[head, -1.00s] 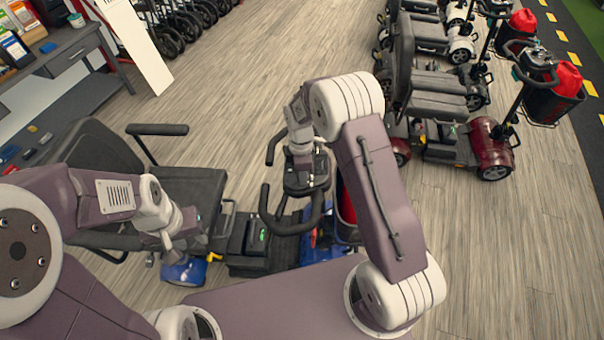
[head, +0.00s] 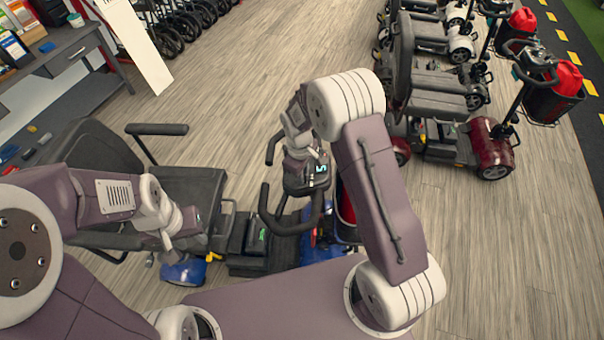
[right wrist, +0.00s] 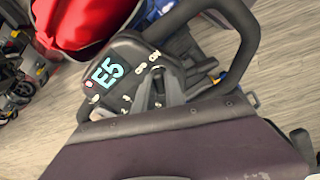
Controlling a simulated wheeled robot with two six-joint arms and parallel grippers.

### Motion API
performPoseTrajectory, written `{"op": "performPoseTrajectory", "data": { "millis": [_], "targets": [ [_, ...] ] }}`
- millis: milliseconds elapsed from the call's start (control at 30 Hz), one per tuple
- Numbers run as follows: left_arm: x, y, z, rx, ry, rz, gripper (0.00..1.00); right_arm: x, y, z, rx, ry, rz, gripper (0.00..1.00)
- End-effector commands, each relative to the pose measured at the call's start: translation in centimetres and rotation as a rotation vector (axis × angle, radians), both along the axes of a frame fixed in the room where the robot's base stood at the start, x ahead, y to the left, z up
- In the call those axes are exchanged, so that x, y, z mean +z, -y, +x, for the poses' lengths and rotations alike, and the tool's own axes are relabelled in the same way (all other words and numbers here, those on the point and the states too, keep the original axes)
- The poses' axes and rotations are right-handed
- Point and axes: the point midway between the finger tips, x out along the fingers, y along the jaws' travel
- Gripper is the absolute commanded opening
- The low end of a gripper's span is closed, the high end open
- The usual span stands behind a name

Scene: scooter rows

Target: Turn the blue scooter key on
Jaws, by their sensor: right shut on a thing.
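The blue scooter (head: 183,272) stands in front of me, its seat to the left and its tiller console (head: 310,180) near the middle. The console display (right wrist: 107,75) is lit and reads E5 in the right wrist view. Off and on marks (right wrist: 148,63) show beside my right gripper (right wrist: 168,88). That gripper is at the console and shut on the key, which its fingers hide. The right gripper also shows in the head view (head: 299,150). My left gripper (head: 170,243) hangs by the seat's front edge; its jaws are too unclear to judge.
The handlebar loop (head: 292,215) surrounds the console closely. A red scooter (head: 488,150) and others stand in a row at the right. A desk (head: 70,60) is at the upper left. Open floor (head: 250,70) lies beyond the console.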

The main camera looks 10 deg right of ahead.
Motion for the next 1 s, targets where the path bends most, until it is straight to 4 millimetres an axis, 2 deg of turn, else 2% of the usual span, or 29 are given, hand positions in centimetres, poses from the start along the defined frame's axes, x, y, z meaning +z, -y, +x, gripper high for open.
{"op": "performPoseTrajectory", "data": {
  "millis": [567, 600, 633, 667, 1000],
  "targets": [
    [0.04, 0.0, 0.0, 0.0, 0.0, 0.0, 0.36, 0.35, -0.07, 0.39, -0.028, 0.016, 0.002, 0.0],
    [0.04, 0.0, 0.0, 0.0, 0.0, 0.0, 0.36, 0.36, -0.07, 0.39, -0.028, 0.016, 0.002, 0.26],
    [0.04, 0.0, 0.01, 0.0, 0.0, 0.0, 0.36, 0.34, -0.06, 0.37, -0.027, 0.016, 0.001, 0.34],
    [0.04, 0.0, 0.0, 0.0, 0.0, 0.0, 0.36, 0.31, -0.06, 0.35, -0.027, 0.014, 0.001, 0.36],
    [-0.11, 0.0, 0.0, 0.0, 0.0, 0.0, 0.36, 0.61, -0.07, 0.18, -0.026, 0.011, 0.0, 0.36]
  ]
}}
